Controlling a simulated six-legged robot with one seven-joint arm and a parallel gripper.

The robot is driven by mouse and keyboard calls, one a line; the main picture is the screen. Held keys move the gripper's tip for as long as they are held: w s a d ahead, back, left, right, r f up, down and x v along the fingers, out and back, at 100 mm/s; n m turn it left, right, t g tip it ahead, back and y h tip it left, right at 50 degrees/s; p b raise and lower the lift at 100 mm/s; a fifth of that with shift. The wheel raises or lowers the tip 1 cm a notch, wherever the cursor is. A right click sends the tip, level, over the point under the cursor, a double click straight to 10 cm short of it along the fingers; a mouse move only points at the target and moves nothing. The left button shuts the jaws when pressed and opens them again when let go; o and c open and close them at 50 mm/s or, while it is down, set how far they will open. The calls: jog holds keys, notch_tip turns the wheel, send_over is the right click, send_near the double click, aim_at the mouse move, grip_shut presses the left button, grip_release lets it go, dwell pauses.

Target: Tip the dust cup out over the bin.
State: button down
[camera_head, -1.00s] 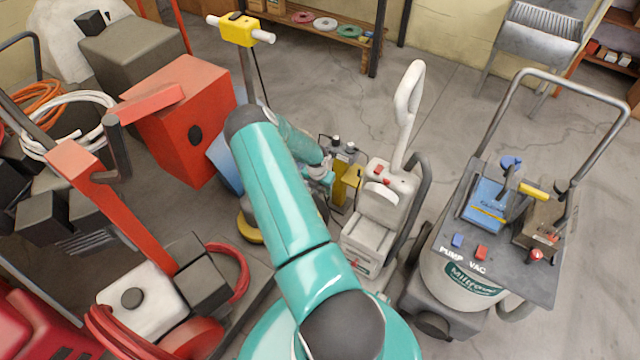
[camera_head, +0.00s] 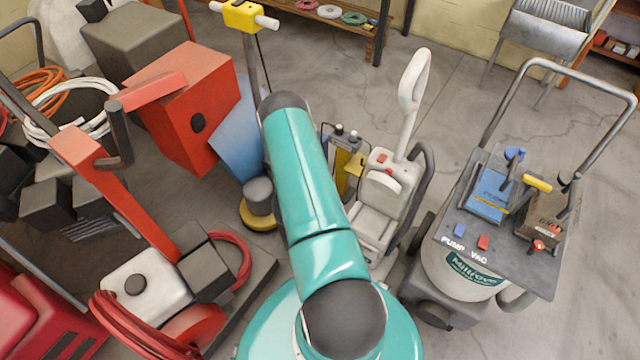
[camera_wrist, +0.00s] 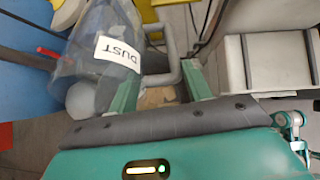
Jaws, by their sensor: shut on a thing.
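The dust cup (camera_wrist: 95,55) is a clear, smoky container with a white DUST label, at the upper left of the wrist view. Its grey loop handle (camera_wrist: 175,45) lies between the green fingers of my gripper (camera_wrist: 160,73), which is shut on it. The cup appears tilted; its contents cannot be made out. In the head view my teal arm hides the gripper and cup. No bin can be identified for certain; a blue shape (camera_head: 240,135) beside the red machine is partly covered, and blue also shows at the left of the wrist view.
A white upright vacuum (camera_head: 382,195) stands right of my arm, with a wheeled pump-vac cart (camera_head: 465,250) beyond it. A red box machine (camera_head: 190,105) and a yellow-based floor machine (camera_head: 257,218) stand left. Open floor lies at the back right.

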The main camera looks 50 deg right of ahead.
jog(key=f+h, duration=0.1)
jog(key=h, duration=0.1)
jog(key=f+t+h, duration=0.1)
jog(key=h, duration=0.1)
jog(key=f+h, duration=0.1)
jog(key=h, duration=0.1)
jog(key=shift+a+f+h, duration=0.1)
jog(key=shift+a+h, duration=0.2)
jog(key=shift+a, duration=0.05)
dwell(0.7)
